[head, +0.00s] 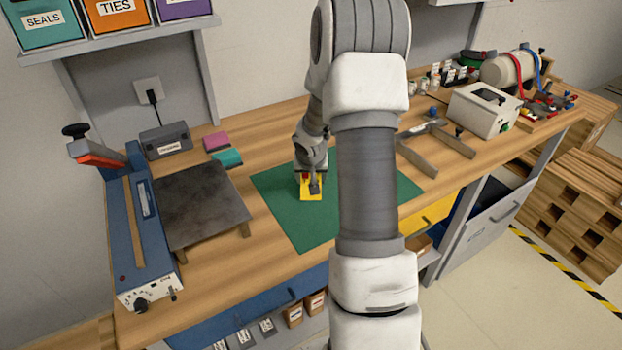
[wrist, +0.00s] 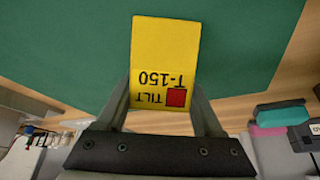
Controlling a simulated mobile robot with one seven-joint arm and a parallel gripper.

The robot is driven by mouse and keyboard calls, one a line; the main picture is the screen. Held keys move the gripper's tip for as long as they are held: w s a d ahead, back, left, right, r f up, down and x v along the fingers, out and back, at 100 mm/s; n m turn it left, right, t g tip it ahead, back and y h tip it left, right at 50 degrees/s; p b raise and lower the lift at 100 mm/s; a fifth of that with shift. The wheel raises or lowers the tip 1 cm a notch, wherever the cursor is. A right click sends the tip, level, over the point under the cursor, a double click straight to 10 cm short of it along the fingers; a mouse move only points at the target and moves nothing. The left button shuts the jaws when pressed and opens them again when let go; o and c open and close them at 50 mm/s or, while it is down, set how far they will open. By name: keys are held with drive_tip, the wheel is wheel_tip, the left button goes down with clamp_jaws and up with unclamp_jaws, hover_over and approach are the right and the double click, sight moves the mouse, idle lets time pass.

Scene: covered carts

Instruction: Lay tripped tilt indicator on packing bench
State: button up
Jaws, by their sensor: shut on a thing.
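The tilt indicator (wrist: 163,58) is a flat yellow tag marked TILT T-150 with a red square, upside down in the wrist view. My gripper (wrist: 163,100) is shut on its near end, a finger on each side. In the head view the yellow tag (head: 311,193) shows below my gripper (head: 312,182), over the green mat (head: 275,187) on the wooden packing bench (head: 225,275). I cannot tell whether the tag touches the mat. My arm hides part of the mat and bench.
Left of the mat stand a dark plate on legs (head: 203,200) and a blue sealer (head: 140,240). Pink (head: 216,141) and teal (head: 228,158) blocks lie behind it. A grey bracket (head: 435,140) and a white box (head: 484,110) are at right. Mat around the tag is clear.

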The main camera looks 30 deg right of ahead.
drive_tip(key=shift+s+a+f+b, duration=0.15)
drive_tip(key=shift+s+f+b, duration=0.1)
drive_tip(key=shift+f+b, duration=0.25)
drive_tip(key=shift+s+a+f+b, duration=0.1)
drive_tip(key=shift+s+f+b, duration=0.15)
drive_tip(key=shift+f, duration=0.45)
drive_tip(key=o, duration=1.2)
drive_tip(key=shift+c, duration=0.7)
drive_tip(key=shift+r, duration=0.1)
drive_tip(key=shift+w+d+r+p, duration=0.2)
drive_tip(key=shift+w+r+p, duration=0.1)
drive_tip(key=shift+r+p, duration=0.45)
drive_tip(key=r+p, duration=0.1)
drive_tip(key=w+d+p, duration=0.1)
drive_tip(key=w+r+p, duration=0.1)
drive_tip(key=shift+w+d+r+p, duration=0.1)
drive_tip(key=shift+d+r+p, duration=0.05)
drive_tip(key=shift+r+p, duration=0.2)
drive_tip(key=shift+w+d+r+p, duration=0.2)
drive_tip(key=shift+w+r+p, duration=0.1)
drive_tip(key=shift+r+p, duration=0.35)
drive_tip(key=shift+w+d+r+p, duration=0.15)
drive_tip(key=shift+w+r+p, duration=0.1)
drive_tip(key=shift+r+p, duration=0.4)
